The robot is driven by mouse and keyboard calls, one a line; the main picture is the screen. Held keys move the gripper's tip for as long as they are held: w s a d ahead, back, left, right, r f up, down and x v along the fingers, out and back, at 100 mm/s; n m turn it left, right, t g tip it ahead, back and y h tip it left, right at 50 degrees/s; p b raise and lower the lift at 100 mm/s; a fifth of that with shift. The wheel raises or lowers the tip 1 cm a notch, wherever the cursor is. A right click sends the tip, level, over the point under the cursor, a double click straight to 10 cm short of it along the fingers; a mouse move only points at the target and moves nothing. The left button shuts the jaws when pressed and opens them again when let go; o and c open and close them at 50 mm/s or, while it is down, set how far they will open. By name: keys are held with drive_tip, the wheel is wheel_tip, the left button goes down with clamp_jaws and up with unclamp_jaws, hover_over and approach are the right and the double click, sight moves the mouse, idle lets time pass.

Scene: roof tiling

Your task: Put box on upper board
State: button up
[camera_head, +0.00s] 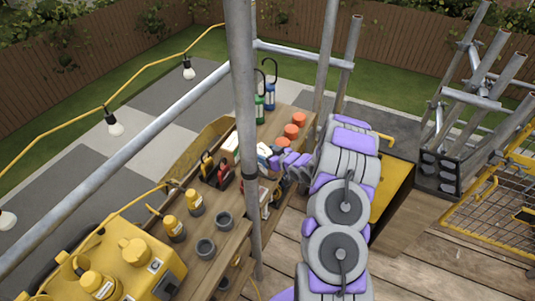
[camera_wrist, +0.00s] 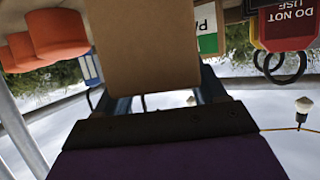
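In the wrist view, which is upside down, a plain brown box (camera_wrist: 145,45) fills the upper middle. The two dark fingers of my gripper (camera_wrist: 160,100) lie at either side of the box's end, and the box partly covers them. I cannot tell whether they press on it. In the head view my gripper (camera_head: 280,160) is over the wooden board (camera_head: 222,248) among small items. The box is not clear there, and I cannot tell which board is the upper one.
A vertical scaffold pole (camera_head: 243,110) rises close left of my gripper. A red "DO NOT USE" tag (camera_wrist: 288,20) shows in the wrist view.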

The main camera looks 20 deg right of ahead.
drive_tip(key=o, duration=0.4)
drive_tip(key=p+v, duration=0.1)
drive_tip(key=v, duration=1.1)
drive_tip(key=shift+r+p, duration=0.15)
drive_tip(key=shift+p, duration=0.15)
